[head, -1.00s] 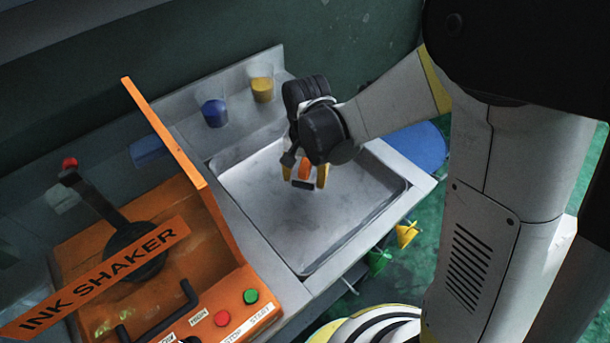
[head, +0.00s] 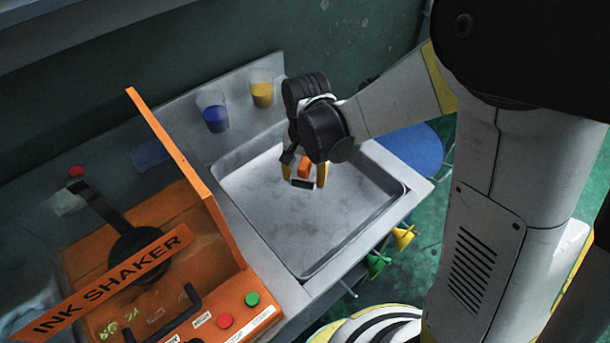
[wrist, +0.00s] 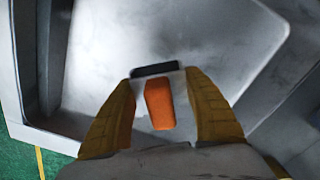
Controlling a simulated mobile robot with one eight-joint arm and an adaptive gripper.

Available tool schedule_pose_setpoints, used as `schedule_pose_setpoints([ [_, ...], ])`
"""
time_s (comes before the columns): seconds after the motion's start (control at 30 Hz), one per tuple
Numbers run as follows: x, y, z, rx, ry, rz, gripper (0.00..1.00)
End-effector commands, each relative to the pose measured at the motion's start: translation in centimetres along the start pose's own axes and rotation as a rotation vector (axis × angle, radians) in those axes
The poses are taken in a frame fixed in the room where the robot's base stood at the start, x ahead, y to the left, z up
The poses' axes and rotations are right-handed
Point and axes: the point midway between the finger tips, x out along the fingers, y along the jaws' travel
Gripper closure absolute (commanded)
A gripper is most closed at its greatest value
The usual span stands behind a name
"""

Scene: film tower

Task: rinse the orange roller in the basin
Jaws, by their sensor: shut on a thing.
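My gripper (head: 305,174) is shut on the orange roller (head: 304,166) and holds it over the basin (head: 345,223). In the wrist view the orange roller (wrist: 158,104) sits between my two yellow fingers (wrist: 158,95), with a dark bar at its far end. The grey metal basin (wrist: 215,40) lies below and beyond it. The basin looks empty. I cannot tell how high the roller is above the basin floor.
An orange ink shaker (head: 160,270) with a raised lid stands left of the basin. Cups with blue (head: 215,118) and yellow (head: 262,94) contents stand behind it. Green (head: 376,263) and yellow (head: 403,237) funnel-like things hang at the right front edge. A blue round surface (head: 418,150) lies beyond.

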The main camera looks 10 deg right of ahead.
Motion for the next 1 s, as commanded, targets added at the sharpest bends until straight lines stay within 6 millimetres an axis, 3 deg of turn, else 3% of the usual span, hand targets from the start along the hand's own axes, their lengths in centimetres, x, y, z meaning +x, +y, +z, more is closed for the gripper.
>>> schedule_pose_setpoints([
  [0.53,-5.0,-0.1,0.0,0.0,0.0,0.0,0.72],
  [1.0,-5.1,-0.1,0.0,0.0,0.0,0.0,0.72],
])
